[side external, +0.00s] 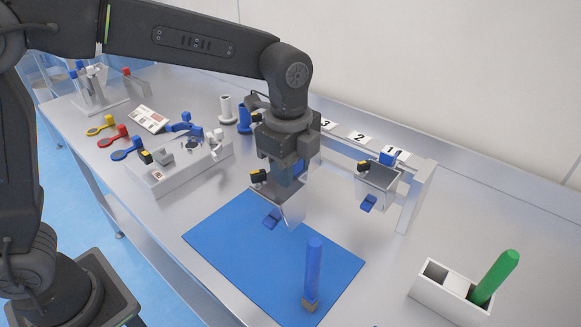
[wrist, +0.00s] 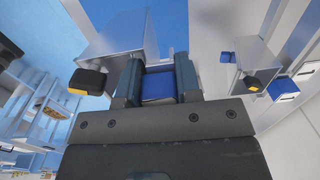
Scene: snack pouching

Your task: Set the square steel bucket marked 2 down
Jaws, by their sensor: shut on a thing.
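My gripper (side external: 285,172) is shut on a square steel bucket (side external: 294,207), over the far edge of the blue mat (side external: 240,250). In the wrist view a blue grip piece (wrist: 158,86) sits between the fingers, and the bucket's steel wall (wrist: 115,38) shows beyond them. The bucket has a blue tab (side external: 271,218) low on its front and a black-and-yellow piece at its side. It looks slightly tilted. I cannot read a number on it, nor tell whether it touches the mat.
A second steel bucket (side external: 377,182) hangs on the rail by label 1; the place below label 2 (side external: 359,137) looks empty. A blue stick (side external: 313,268) stands upright on the mat's near right. A white box (side external: 447,292) with a green stick is at right; a grey fixture (side external: 185,165) at left.

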